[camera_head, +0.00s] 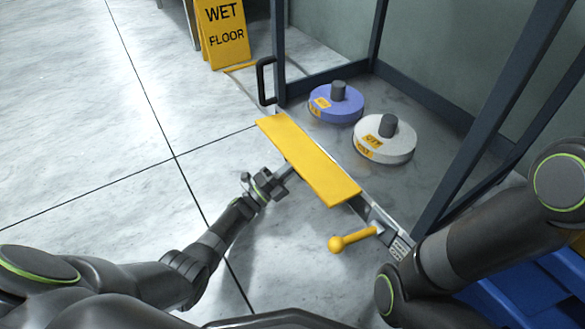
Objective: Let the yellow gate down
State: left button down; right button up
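The yellow gate (310,160) is a flat yellow board at the open front of a dark-framed enclosure (448,190). It runs slantwise from upper left to lower right. A lever with a round yellow knob (337,244) sticks out to the left from a metal bracket just below the gate's lower right end. My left gripper (289,171) reaches the gate's near edge from the lower left. Its tips are hidden or too small to read, so I cannot tell whether it touches the gate. My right arm comes in at the right; its gripper is not in view.
Inside the enclosure are a purple reel (336,104) and a white reel (385,140). A black handle (265,80) is on the frame's left post. A yellow wet floor sign (222,34) stands behind. A blue crate (535,290) is at lower right. Open floor lies left.

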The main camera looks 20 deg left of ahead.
pick_arm(q)
jog(key=shift+d, duration=0.1)
dwell(0.4)
jog(key=c, duration=1.6)
grip_release()
jog(key=shift+o, duration=0.2)
jog(key=s+a+f+p, duration=0.1)
jog(key=s+a+p, duration=0.4)
jog(key=s+a, duration=0.4)
jog(key=s, duration=0.2)
jog(key=shift+s+f, duration=0.3)
jog(key=shift+s, duration=0.05)
jog(key=shift+c, duration=0.2)
